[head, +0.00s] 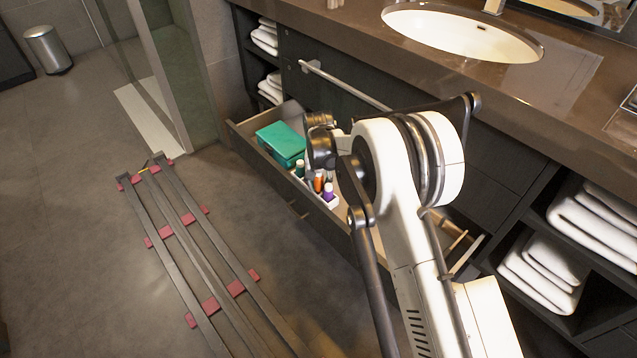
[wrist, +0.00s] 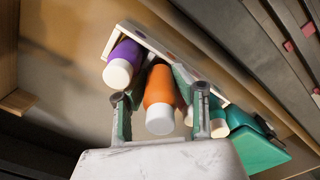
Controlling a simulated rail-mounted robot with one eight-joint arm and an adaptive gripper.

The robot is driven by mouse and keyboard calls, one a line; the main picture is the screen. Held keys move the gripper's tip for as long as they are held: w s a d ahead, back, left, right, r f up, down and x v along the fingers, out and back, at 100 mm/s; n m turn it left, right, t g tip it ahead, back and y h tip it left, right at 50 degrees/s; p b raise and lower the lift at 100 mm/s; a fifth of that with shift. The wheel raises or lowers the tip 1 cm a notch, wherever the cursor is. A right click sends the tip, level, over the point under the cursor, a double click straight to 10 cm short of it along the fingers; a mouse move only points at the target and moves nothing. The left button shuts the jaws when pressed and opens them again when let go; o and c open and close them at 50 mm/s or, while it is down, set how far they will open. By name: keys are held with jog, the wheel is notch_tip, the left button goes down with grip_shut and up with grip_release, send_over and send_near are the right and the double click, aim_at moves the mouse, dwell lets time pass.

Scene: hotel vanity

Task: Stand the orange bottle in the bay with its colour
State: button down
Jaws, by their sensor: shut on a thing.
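The orange bottle (wrist: 160,92), with a white cap, is between the two fingers of my gripper (wrist: 162,100), which is shut on it. In the head view the orange bottle (head: 318,183) shows between the green and purple bottles, at the white rack (head: 333,203). The rack's long edge (wrist: 185,55) also shows in the wrist view. The purple bottle (wrist: 124,62) is on one side of the orange one and the green bottle (wrist: 217,118) on the other.
The rack is in an open drawer (head: 262,152) under the vanity counter. A teal box (head: 281,140) lies in the drawer beside the rack. The counter edge and a rail handle (head: 345,85) are above and behind the drawer. My arm covers the drawer's right part.

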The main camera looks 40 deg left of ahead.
jog(key=shift+f, duration=0.25)
jog(key=c, duration=1.3)
grip_release()
notch_tip(320, 180, up, 12)
jog(key=shift+r, duration=0.1)
